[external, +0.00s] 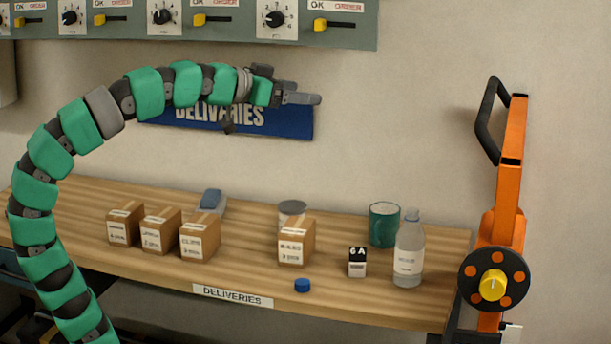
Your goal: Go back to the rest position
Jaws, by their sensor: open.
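My gripper (300,98) is at the end of my green segmented arm, which arches up from the lower left. It is raised well above the wooden shelf (375,292), in front of the blue DELIVERIES sign (265,125) on the wall, and points right. Its jaws are open, and I see nothing between them. The gripper hides part of the sign's upper edge.
Several cardboard boxes (200,237) stand on the shelf, with a small black-and-white block (357,262), a blue cap (302,285), a green mug (384,225) and a clear bottle (408,252). A switch panel (230,22) hangs above. An orange lever device (505,200) stands right.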

